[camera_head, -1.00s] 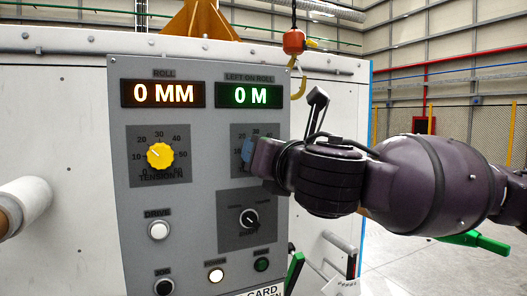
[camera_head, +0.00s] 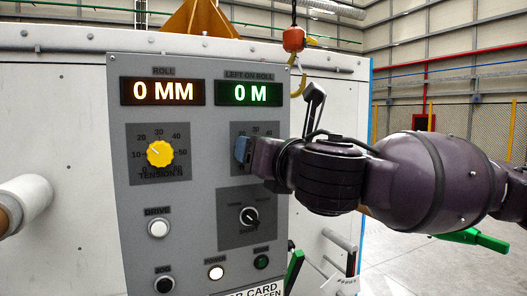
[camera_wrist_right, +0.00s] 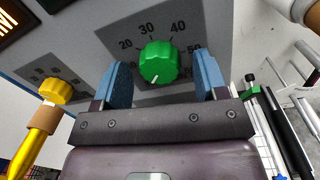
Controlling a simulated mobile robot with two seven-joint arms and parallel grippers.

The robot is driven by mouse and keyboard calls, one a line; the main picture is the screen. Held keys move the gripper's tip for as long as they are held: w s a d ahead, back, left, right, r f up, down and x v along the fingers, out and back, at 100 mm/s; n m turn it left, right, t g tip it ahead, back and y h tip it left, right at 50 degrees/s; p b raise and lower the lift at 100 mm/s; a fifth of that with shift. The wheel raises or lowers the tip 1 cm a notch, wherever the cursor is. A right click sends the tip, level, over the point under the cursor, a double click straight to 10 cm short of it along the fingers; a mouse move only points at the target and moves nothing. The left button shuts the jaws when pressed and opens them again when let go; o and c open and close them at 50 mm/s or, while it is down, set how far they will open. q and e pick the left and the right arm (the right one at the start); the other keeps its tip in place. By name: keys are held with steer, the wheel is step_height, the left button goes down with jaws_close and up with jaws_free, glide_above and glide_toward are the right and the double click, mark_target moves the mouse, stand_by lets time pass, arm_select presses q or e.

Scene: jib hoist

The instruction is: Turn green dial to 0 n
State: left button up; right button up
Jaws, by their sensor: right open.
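The green dial (camera_wrist_right: 158,62) sits on a dark square plate with a printed scale; 20, 30, 40 and 50 can be read around it in the right wrist view. A short white mark on the dial's rim points down, slightly left. The lower part of the scale is hidden by my gripper. My right gripper (camera_wrist_right: 163,72) is open, its blue fingers on either side of the dial with gaps showing. In the head view my right gripper (camera_head: 243,149) covers the green dial. My left gripper is out of view.
The grey panel (camera_head: 200,205) also carries a yellow dial (camera_head: 159,154), a black selector knob (camera_head: 249,217) and several buttons. Displays above read "0 MM" (camera_head: 163,91) and "0 M" (camera_head: 249,93). An orange hoist hook (camera_head: 294,40) hangs close above my right arm.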

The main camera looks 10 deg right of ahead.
arm_select(q)
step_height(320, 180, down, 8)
steer(key=b, duration=0.8)
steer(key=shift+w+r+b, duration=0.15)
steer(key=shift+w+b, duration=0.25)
arm_select(e)
steer(key=v, duration=1)
steer(key=shift+s, duration=0.35)
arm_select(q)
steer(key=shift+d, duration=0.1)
arm_select(e)
steer(key=shift+d, duration=0.1)
